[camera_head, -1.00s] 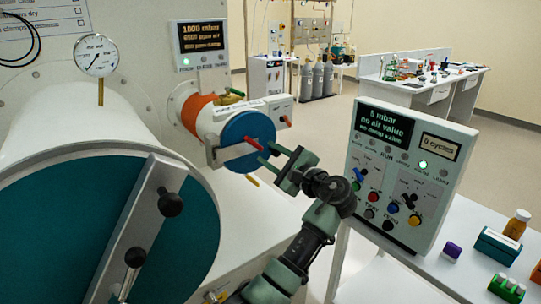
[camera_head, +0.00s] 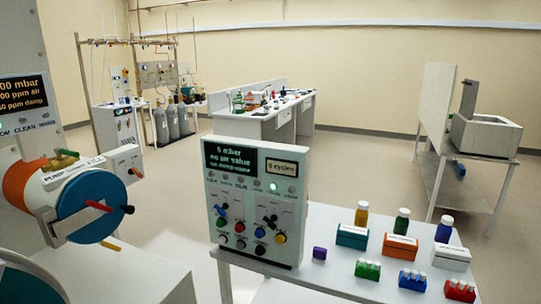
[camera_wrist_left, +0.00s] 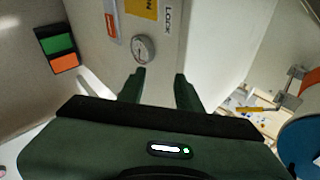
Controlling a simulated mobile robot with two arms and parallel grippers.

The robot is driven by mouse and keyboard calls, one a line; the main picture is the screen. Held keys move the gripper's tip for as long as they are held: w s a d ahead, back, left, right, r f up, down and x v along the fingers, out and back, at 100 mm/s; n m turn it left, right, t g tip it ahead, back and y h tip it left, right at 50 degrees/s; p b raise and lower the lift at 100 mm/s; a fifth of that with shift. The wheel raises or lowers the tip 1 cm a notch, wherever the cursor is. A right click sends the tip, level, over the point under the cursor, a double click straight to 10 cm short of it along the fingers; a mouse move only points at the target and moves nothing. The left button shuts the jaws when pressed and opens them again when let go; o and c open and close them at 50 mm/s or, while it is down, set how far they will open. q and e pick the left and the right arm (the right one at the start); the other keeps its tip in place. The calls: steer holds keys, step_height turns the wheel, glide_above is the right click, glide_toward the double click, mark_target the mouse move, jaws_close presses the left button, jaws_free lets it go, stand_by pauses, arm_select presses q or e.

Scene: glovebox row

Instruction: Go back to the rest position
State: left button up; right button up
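My left gripper (camera_wrist_left: 160,88) shows in the left wrist view, with its two dark green fingers apart and nothing between them. No gripper shows in the head view. There, the small chamber's blue round door (camera_head: 93,205) with its red handle stands at the left. The control panel (camera_head: 255,203) stands upright near the middle and reads 5 mbar, no air value.
A white table (camera_head: 330,275) at the right holds a teal box (camera_head: 352,236), an orange box (camera_head: 400,247), bottles and colored vial racks. A bench (camera_head: 270,125) and a sink stand (camera_head: 485,135) are farther back. Open floor lies between.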

arm_select(q)
steer(key=s+d+f+n+g+h, duration=0.1)
steer(key=s+d+f+n+h, duration=0.25)
steer(key=s, duration=0.65)
steer(key=s+d+n+g+h, duration=0.15)
steer(key=s+d+h, duration=0.25)
steer(key=s+d, duration=0.5)
steer(key=s+a+f+g, duration=0.1)
steer(key=s+f, duration=0.1)
steer(key=f, duration=1.2)
steer(key=s+a+f, duration=0.1)
steer(key=s+f, duration=0.1)
steer(key=f, duration=1.2)
steer(key=s+a+f+g, duration=0.1)
steer(key=s+a+f, duration=0.2)
steer(key=s+f, duration=1.1)
steer(key=shift+s+f+y, duration=0.35)
steer(key=shift+s+f, duration=0.05)
steer(key=shift+s, duration=0.85)
steer(key=shift+g, duration=0.25)
